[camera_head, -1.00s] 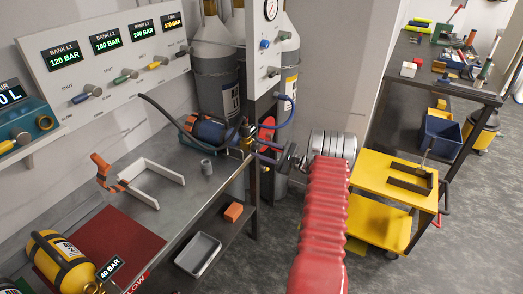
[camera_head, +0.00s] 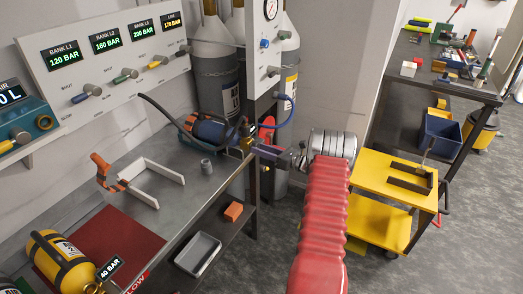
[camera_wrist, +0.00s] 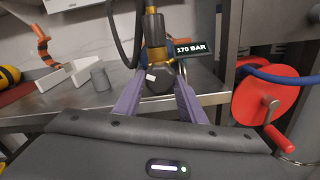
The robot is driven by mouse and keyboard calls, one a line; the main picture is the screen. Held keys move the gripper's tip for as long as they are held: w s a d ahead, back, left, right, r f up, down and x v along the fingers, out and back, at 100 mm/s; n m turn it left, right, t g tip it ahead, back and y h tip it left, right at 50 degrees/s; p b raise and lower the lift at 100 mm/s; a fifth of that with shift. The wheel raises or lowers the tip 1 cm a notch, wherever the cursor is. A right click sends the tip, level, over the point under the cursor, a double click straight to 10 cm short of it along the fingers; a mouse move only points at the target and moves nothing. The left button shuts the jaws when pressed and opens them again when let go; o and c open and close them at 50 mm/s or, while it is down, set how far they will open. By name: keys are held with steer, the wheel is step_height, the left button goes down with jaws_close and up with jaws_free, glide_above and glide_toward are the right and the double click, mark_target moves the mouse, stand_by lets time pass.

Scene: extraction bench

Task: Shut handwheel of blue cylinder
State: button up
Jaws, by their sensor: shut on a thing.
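The blue cylinder (camera_head: 209,130) lies on the far end of the steel bench, with a brass valve (camera_head: 246,144) at its right end. In the wrist view the brass valve (camera_wrist: 154,35) points towards me and ends in a dark, faceted handwheel (camera_wrist: 157,82) with a small white mark. My gripper (camera_head: 258,149) reaches the valve from the right. In the wrist view its two purple fingers (camera_wrist: 158,92) are on either side of the handwheel, shut on it. A tag beside the valve reads 170 BAR (camera_wrist: 191,48). The cylinder's body is mostly out of the wrist view.
A dark hose (camera_head: 160,112) runs to the valve. A red disc (camera_wrist: 268,97) and blue hose (camera_wrist: 280,75) are close on the right. A grey cup (camera_head: 206,167), white bracket (camera_head: 158,174) and yellow cylinder (camera_head: 58,257) are on the bench. A yellow cart (camera_head: 375,178) stands right.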

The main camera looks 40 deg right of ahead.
steer(key=m, duration=1.2)
steer(key=shift+a+f, duration=0.2)
steer(key=shift+f, duration=0.05)
steer(key=shift+m, duration=0.3)
steer(key=o, duration=1)
steer(key=shift+r, duration=0.1)
steer(key=shift+o, duration=0.2)
steer(key=shift+d+r, duration=0.1)
steer(key=shift+s, duration=0.1)
